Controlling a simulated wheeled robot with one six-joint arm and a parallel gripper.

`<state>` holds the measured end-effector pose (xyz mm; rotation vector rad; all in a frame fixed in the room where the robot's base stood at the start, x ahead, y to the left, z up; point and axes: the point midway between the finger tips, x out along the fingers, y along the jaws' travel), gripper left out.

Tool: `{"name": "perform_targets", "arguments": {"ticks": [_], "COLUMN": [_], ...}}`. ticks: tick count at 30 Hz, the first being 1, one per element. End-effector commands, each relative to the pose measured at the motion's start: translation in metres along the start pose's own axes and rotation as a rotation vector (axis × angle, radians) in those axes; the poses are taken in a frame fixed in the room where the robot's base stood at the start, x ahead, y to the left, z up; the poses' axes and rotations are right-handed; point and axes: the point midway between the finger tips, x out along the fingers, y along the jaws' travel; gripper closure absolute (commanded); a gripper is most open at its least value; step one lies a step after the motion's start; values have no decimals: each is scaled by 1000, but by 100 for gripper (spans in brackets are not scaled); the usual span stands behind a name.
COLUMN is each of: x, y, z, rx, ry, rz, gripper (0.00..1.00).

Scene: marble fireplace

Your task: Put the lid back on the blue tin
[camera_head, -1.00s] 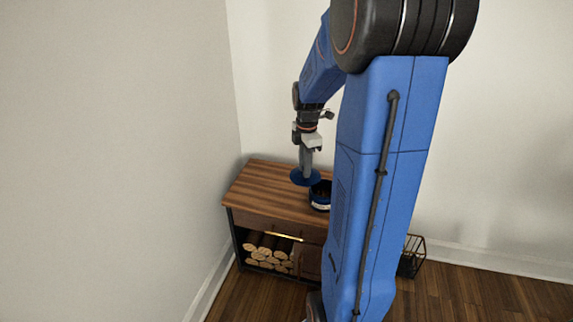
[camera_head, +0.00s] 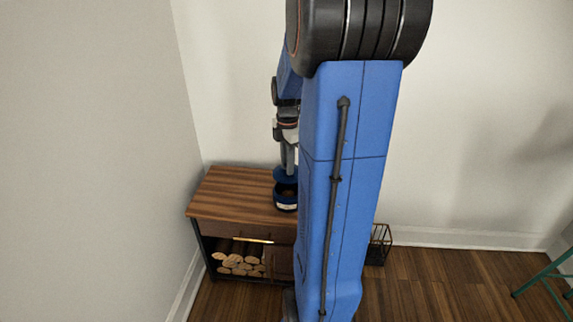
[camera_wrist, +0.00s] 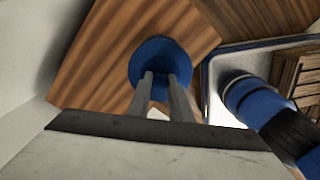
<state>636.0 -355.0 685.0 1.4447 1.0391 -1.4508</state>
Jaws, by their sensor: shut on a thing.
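My gripper (camera_head: 289,167) points down and is shut on the blue lid (camera_head: 284,175), a round flat disc. The lid is held over the blue tin (camera_head: 286,205), roughly in line with it in the head view. The tin stands upright on the wooden cabinet top, with its dark open mouth partly showing below the lid. A small gap seems to show between them. My arm covers the right edge of the tin. In the wrist view, the two fingers (camera_wrist: 160,80) meet the lid (camera_wrist: 160,55), and the tin is hidden behind it.
The wooden cabinet (camera_head: 232,193) stands against the walls, its top clear to the left of the tin. Cut logs (camera_head: 238,262) fill its lower shelf. A black wire basket (camera_head: 379,246) stands on the floor to the right. A green stool leg (camera_head: 540,281) shows far right.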

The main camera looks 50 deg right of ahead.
Motion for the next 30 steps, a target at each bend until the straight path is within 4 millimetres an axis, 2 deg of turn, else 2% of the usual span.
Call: {"name": "perform_targets", "arguments": {"ticks": [18,30], "x": [46,53], "y": [0,0], "z": [0,0], "rx": [0,0], "ry": [0,0], "rz": [0,0], "gripper": [100,100]}}
